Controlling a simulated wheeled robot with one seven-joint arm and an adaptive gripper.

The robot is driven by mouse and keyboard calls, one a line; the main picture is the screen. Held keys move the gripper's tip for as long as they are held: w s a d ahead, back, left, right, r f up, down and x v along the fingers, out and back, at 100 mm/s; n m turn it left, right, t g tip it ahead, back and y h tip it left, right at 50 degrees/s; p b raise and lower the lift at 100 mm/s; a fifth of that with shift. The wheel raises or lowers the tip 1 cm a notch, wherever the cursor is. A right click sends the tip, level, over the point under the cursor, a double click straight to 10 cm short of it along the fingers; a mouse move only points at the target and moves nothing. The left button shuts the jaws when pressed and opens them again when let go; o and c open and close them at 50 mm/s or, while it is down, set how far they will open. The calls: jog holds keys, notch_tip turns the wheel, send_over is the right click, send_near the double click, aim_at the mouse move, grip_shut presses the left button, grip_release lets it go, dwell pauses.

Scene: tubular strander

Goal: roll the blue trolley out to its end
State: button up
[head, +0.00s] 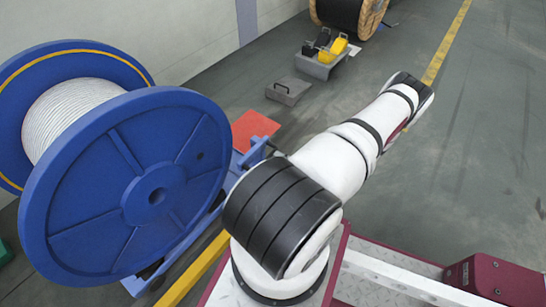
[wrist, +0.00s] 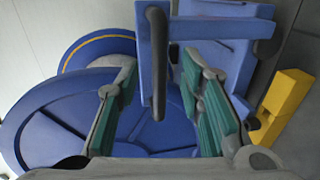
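The blue trolley (head: 243,163) shows at the right foot of a big blue reel in the head view, partly hidden by the reel and my arm. In the wrist view its blue frame (wrist: 222,48) fills the top middle. A dark upright handle bar (wrist: 158,75) on blue brackets stands in front of it. My gripper (wrist: 165,85) is open, its green-padded fingers wide apart on either side of the bar. The bar appears between the fingers with clear space on both sides; I cannot tell how deep it sits. My gripper is hidden in the head view.
The blue reel (head: 150,190) wound with white cable stands at the left. A yellow floor strip (head: 195,270) runs beside it; a yellow block (wrist: 285,100) shows at right in the wrist view. A red plate (head: 254,130) and grey blocks (head: 288,91) lie beyond. Floor at right is clear.

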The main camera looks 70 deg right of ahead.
jog(key=v, duration=0.6)
jog(key=shift+s+a, duration=0.15)
jog(key=shift+s, duration=0.1)
notch_tip(320, 180, down, 5)
jog(key=s+d+n+t+y+b, duration=0.1)
jog(key=d+n+t+y+b, duration=0.1)
jog(key=n+t+y+b, duration=0.4)
jog(key=shift+m+g+y, duration=0.4)
jog(key=shift+g, duration=0.3)
jog(key=x, duration=1.3)
jog(key=shift+w+d+r, duration=0.15)
jog(key=shift+w+r, duration=0.05)
jog(key=shift+w, duration=0.05)
grip_shut()
